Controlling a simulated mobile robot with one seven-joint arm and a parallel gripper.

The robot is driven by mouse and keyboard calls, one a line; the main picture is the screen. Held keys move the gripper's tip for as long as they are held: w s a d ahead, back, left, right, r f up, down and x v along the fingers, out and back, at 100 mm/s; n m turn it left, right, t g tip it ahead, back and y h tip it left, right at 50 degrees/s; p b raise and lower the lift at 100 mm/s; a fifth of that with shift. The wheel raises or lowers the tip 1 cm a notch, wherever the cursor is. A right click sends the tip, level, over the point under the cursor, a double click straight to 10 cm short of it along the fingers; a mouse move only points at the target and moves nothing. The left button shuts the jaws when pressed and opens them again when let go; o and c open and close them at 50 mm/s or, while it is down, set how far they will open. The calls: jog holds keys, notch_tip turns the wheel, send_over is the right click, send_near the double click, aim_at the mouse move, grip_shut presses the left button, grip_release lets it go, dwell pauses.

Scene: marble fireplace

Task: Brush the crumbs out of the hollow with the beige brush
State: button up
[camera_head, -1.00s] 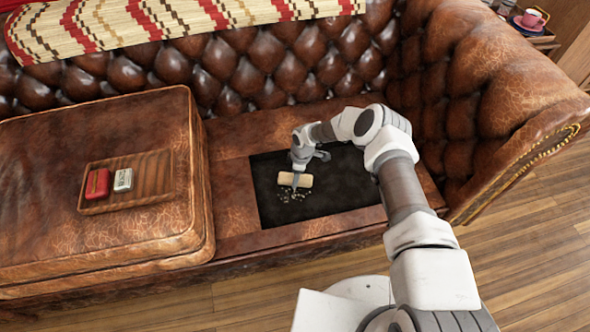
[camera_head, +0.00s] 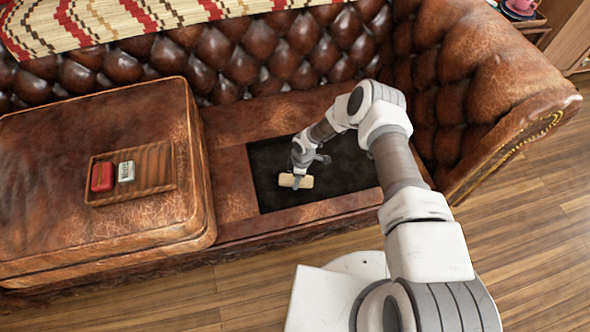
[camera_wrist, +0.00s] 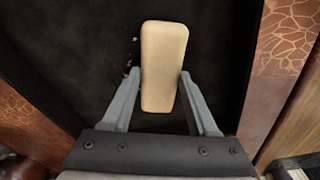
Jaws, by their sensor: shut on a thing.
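The beige brush (camera_head: 296,181) is in my gripper (camera_head: 298,176), low in the dark hollow (camera_head: 345,172) of the brown leather sofa. In the wrist view the brush (camera_wrist: 163,66) is an upright, rounded beige block between the two grey fingers of my gripper (camera_wrist: 160,88). Its bristles are hidden below it. A few pale crumbs (camera_wrist: 127,70) show on the dark floor of the hollow, just left of the brush. In the head view I cannot make out crumbs now; the brush and gripper may cover them.
A wooden tray (camera_head: 155,165) with a red block (camera_head: 102,177) and a grey-white block (camera_head: 126,171) lies on the raised seat cushion (camera_head: 60,220) at left. The leather rim surrounds the hollow. The tufted back and right armrest (camera_head: 480,90) bound the seat.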

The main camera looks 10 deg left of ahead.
jog(key=shift+s, duration=0.25)
